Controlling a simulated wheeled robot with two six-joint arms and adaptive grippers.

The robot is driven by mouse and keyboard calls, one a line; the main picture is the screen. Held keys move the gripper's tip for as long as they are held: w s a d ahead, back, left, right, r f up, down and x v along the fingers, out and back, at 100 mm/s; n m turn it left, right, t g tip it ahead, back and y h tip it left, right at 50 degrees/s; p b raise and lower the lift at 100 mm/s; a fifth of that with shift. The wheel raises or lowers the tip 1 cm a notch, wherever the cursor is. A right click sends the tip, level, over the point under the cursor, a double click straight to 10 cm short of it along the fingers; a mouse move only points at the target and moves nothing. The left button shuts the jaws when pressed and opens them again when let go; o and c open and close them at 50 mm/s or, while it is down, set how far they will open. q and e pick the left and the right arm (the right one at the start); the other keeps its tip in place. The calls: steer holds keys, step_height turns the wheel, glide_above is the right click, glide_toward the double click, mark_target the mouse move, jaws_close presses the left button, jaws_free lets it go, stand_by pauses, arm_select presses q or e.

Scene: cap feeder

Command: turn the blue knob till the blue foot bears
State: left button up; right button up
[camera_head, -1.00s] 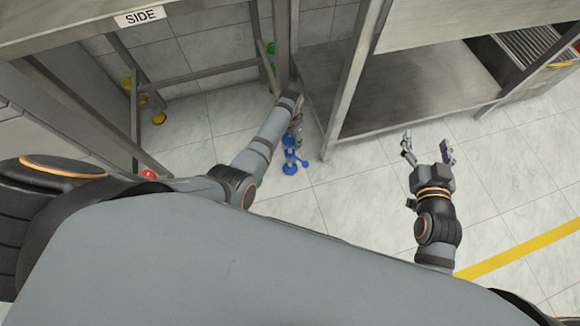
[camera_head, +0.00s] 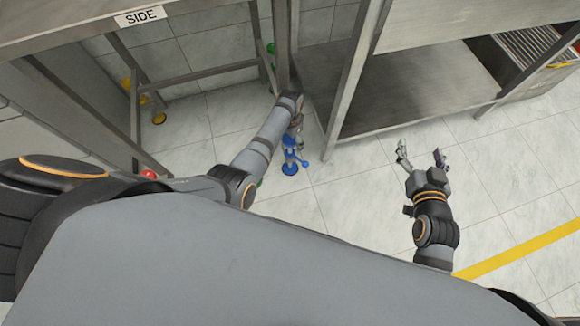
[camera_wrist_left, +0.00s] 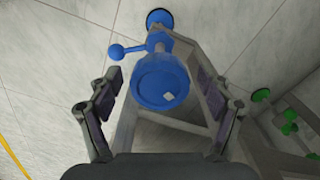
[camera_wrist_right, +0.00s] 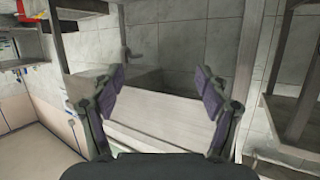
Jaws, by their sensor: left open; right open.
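The blue knob (camera_wrist_left: 160,82) is a round cap with a pale square mark, seen end-on in the left wrist view. A short blue lever with a ball end (camera_wrist_left: 117,52) sticks out beside it. The round blue foot (camera_wrist_left: 160,18) is beyond it; in the head view the foot (camera_head: 290,169) is at the floor, but I cannot tell whether it bears. My left gripper (camera_wrist_left: 160,80) is open, its fingers on either side of the knob, with gaps visible. In the head view my left gripper (camera_head: 297,118) partly hides the knob. My right gripper (camera_head: 421,157) is open and empty over the floor.
Steel frame legs stand close to the left gripper, and a steel shelf (camera_head: 400,90) is to its right. Green parts (camera_wrist_left: 290,115), a red foot (camera_head: 149,174) and a yellow foot (camera_head: 159,118) are on other legs. Floor around the right gripper is clear.

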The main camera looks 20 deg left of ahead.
mark_target(290, 139)
arm_select(q)
steer(key=shift+r+p, duration=0.6)
steer(key=shift+p, duration=0.15)
steer(key=shift+r+p, duration=0.6)
steer(key=shift+p, duration=0.05)
arm_select(e)
steer(key=s+a+f+g, duration=0.1)
steer(key=s+f+g, duration=0.8)
steer(key=s+f, duration=0.5)
arm_select(q)
step_height(290, 139, up, 4)
steer(key=p, duration=0.5)
steer(key=shift+r, duration=0.35)
arm_select(e)
step_height(290, 139, up, 6)
steer(key=s+d+g, duration=0.2)
steer(key=g, duration=0.1)
steer(key=shift+f+g+h, duration=0.15)
steer(key=shift+g+h, duration=0.15)
steer(key=shift+s, duration=0.1)
